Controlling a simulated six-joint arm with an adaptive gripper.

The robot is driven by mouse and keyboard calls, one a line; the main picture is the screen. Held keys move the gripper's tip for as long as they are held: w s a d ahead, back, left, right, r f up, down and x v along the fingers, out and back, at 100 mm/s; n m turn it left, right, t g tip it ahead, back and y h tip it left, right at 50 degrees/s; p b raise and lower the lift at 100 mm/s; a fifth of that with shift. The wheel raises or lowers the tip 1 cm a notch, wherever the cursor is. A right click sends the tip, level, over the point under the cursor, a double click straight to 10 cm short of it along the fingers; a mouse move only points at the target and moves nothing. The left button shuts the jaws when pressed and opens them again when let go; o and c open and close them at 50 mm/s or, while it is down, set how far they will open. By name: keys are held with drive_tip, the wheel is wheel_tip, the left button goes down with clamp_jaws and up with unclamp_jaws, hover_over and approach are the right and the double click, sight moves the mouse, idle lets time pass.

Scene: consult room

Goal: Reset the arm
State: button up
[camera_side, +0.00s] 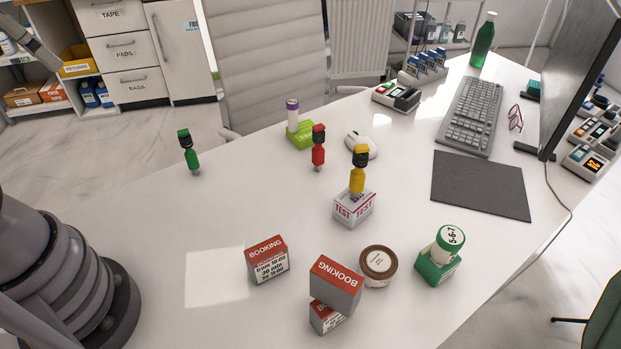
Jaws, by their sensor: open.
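My gripper is out of view; only part of my arm shows at the left edge. A similar red bottle (318,148) stands near the middle. A yellow one (357,178) stands on top of a white TEST box (354,208). A white tube with a purple cap (292,115) stands at a lime green block (301,137).
A BOOKING box (268,260) stands at the front; another (336,286) rests on a similar box (327,318). Beside them are a brown-rimmed jar (378,266) and a green block with a white-green round piece (437,266). A mouse (361,144), keyboard (470,115) and dark mat (481,185) lie right. The left desk is clear.

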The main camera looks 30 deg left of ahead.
drive_tip(key=shift+s+d+r+n+t+h, duration=0.15)
drive_tip(key=shift+s+d+n+t+h, duration=0.25)
drive_tip(key=shift+s+d, duration=0.2)
idle(0.4)
drive_tip(key=shift+o, duration=1)
